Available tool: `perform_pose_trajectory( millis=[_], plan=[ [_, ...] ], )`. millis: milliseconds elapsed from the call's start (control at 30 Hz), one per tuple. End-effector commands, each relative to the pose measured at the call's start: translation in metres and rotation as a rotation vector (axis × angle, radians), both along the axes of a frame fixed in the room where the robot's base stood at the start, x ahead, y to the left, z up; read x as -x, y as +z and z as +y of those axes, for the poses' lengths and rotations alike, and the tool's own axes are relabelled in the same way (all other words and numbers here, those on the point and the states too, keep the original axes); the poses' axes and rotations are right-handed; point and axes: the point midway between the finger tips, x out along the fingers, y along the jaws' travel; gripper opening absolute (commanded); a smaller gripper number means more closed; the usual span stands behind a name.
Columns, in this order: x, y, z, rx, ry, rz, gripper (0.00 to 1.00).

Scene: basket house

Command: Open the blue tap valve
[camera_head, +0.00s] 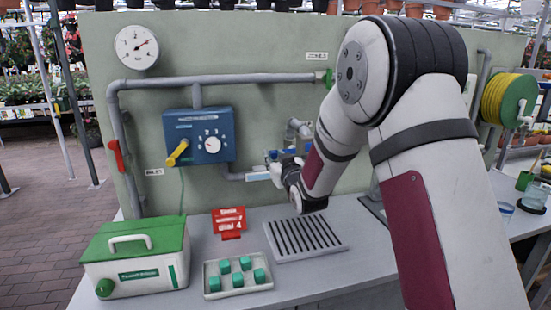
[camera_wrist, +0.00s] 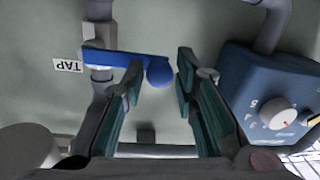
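The blue tap valve handle (camera_wrist: 125,66) is a flat lever with a round knob, on a grey pipe beside a TAP label (camera_wrist: 66,65) that appears upside down in the wrist view. My gripper (camera_wrist: 160,68) is open, with its two green-padded fingers apart. The knob end of the lever shows between the fingertips, with a visible gap to the right finger. The left fingertip overlaps the lever in the picture; I cannot tell whether it touches. In the head view my arm reaches to the wall pipe and hides much of the tap.
A blue control box (camera_head: 199,135) with a dial and yellow lever is on the panel left of my gripper. Below, the grey bench (camera_head: 195,255) holds a green-lidded box (camera_head: 135,262), a tray of green cubes (camera_head: 215,291), a red sign (camera_head: 229,222) and a slotted drain tray (camera_head: 330,251).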

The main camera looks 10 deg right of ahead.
Motion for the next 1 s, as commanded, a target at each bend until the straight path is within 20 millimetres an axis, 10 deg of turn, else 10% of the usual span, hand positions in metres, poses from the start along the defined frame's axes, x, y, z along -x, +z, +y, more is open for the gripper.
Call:
perform_pose_trajectory(
  millis=[1000],
  plan=[
    [-0.001,-0.032,-0.004,0.404,0.002,-0.002,0.0]
  ],
)
